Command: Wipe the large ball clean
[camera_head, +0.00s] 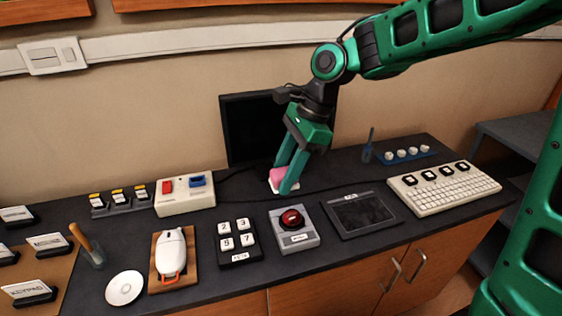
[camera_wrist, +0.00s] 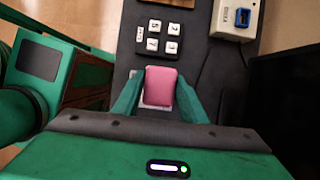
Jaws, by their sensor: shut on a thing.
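The large ball is red (camera_head: 291,218) and sits in a grey box-shaped housing (camera_head: 292,240) on the dark counter. It shows only in the head view; I cannot tell whether it bears dirt. My gripper (camera_head: 280,180) points down at the counter behind the red ball. It is shut on a pink sponge-like block (camera_head: 291,176), which also shows between the fingers in the wrist view (camera_wrist: 160,84). A white pad or dish (camera_head: 273,182) shows under the block. I cannot tell whether the block still touches it.
A numbered keypad (camera_head: 239,242) and a dark tablet (camera_head: 361,213) flank the ball housing. A keyboard (camera_head: 444,188) lies right, a mouse (camera_head: 171,252) left. A black monitor (camera_head: 250,128) stands behind my gripper. Small white balls (camera_head: 400,154) sit on a blue rack.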

